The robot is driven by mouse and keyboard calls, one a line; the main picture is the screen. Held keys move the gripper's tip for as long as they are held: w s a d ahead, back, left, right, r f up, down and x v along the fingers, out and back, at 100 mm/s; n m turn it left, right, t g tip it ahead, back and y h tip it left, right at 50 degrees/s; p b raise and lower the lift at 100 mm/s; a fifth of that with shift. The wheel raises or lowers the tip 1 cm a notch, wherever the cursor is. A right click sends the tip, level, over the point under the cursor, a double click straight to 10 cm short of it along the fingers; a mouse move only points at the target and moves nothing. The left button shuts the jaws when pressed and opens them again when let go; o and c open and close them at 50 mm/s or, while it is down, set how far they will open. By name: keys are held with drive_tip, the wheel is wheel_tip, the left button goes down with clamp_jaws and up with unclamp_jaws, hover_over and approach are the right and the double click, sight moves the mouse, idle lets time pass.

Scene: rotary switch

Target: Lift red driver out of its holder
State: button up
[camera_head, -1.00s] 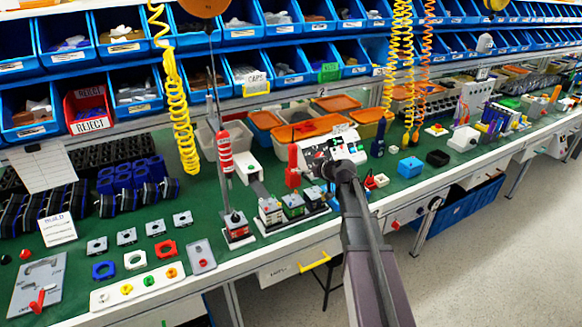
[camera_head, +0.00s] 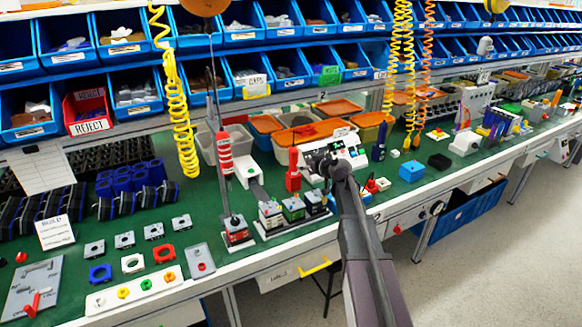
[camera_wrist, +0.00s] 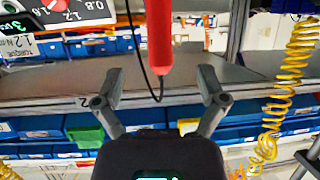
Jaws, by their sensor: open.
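The red driver (camera_head: 293,172) stands upright on the green bench, just left of my gripper in the head view. Its holder is too small to make out there. In the wrist view, which looks upside down, the driver's red handle (camera_wrist: 159,40) comes in from the top edge, with a thin black cable looping beside it. My gripper (camera_head: 312,163) is open and empty. In the wrist view my gripper (camera_wrist: 160,78) has its two fingers spread, one to each side of the handle's line. I cannot tell how far the handle is from the fingertips.
A white control box (camera_head: 345,152) stands close behind my gripper, and its dial panel (camera_wrist: 65,15) shows in the wrist view. Small switch boxes (camera_head: 292,208) sit in front. Yellow coiled hoses (camera_head: 176,110) hang nearby.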

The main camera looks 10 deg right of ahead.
sight(295, 161)
drive_tip(key=shift+b+x, duration=0.7)
drive_tip(key=shift+x, duration=1.75)
drive_tip(key=shift+w+f, duration=0.1)
drive_tip(key=shift+b+x, duration=0.85)
drive_tip(key=shift+x, duration=1.7)
clamp_jaws()
